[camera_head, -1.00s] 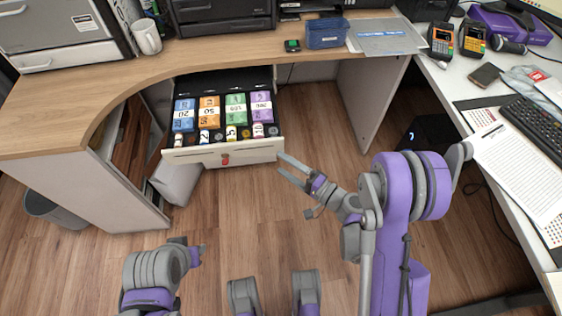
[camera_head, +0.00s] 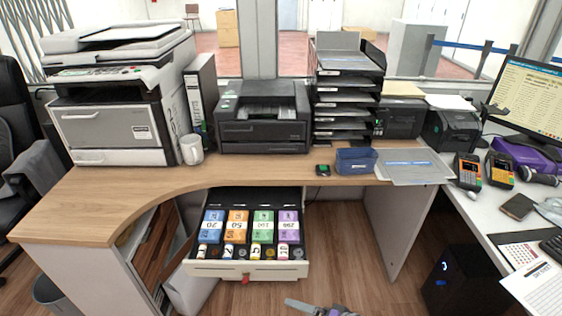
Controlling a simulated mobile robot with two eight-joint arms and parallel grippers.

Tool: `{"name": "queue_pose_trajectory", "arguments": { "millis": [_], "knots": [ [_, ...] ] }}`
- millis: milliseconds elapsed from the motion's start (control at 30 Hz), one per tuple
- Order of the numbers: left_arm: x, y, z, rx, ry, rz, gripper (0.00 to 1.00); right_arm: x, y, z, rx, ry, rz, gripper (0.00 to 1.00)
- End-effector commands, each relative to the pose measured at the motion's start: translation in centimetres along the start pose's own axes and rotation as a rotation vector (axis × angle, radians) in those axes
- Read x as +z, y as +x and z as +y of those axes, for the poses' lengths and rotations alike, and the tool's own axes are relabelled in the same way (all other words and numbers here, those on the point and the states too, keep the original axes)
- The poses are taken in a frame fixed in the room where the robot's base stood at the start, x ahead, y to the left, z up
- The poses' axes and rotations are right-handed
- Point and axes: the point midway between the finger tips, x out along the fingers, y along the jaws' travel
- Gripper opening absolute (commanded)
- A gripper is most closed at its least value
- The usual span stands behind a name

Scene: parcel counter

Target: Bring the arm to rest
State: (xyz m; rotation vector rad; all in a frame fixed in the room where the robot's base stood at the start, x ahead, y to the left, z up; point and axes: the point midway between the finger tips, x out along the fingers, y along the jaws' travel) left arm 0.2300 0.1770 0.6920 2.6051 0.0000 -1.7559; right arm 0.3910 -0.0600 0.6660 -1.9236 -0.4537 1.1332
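My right gripper (camera_head: 318,309) shows only in part at the bottom edge of the head view. A grey finger and a bit of purple are visible there. It is below and to the right of the open cash drawer (camera_head: 221,269), apart from its front. How far its fingers are spread is cut off by the picture edge. My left arm and gripper are outside the view. The drawer is pulled out under the wooden counter (camera_head: 95,205) and holds blue, orange, green and purple banknote stacks with coins in front. A red key or tag (camera_head: 246,279) is at its front.
A large copier (camera_head: 120,100), a small printer (camera_head: 262,118), a white mug (camera_head: 191,149), paper trays (camera_head: 346,95) and a blue box (camera_head: 355,161) stand on the counter. Card terminals (camera_head: 467,170) are on the right desk. A black box (camera_head: 465,280) stands on the floor.

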Motion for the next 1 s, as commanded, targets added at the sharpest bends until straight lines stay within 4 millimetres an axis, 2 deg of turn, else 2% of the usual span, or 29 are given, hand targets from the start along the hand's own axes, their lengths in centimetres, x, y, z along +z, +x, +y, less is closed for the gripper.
{"name": "queue_pose_trajectory", "arguments": {
  "millis": [33,300,500,733,767,800,1000],
  "knots": [
    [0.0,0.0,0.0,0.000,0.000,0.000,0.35,1.0,-1.2,0.0,0.064,-0.040,-0.018,1.00],
    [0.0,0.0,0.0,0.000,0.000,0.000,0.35,4.8,-8.1,2.5,0.418,-0.257,-0.085,1.00],
    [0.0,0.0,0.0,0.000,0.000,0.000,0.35,6.5,-13.0,4.5,0.619,-0.389,-0.106,1.00],
    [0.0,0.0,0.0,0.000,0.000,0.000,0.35,7.5,-17.6,6.3,0.794,-0.510,-0.112,1.00],
    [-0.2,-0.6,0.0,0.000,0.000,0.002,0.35,7.5,-18.2,6.0,0.806,-0.518,-0.111,1.00],
    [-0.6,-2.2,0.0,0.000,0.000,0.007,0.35,7.1,-19.0,4.6,0.800,-0.516,-0.105,1.00],
    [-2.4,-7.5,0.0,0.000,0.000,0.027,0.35,6.0,-22.2,0.1,0.792,-0.522,-0.087,1.00]
  ]
}}
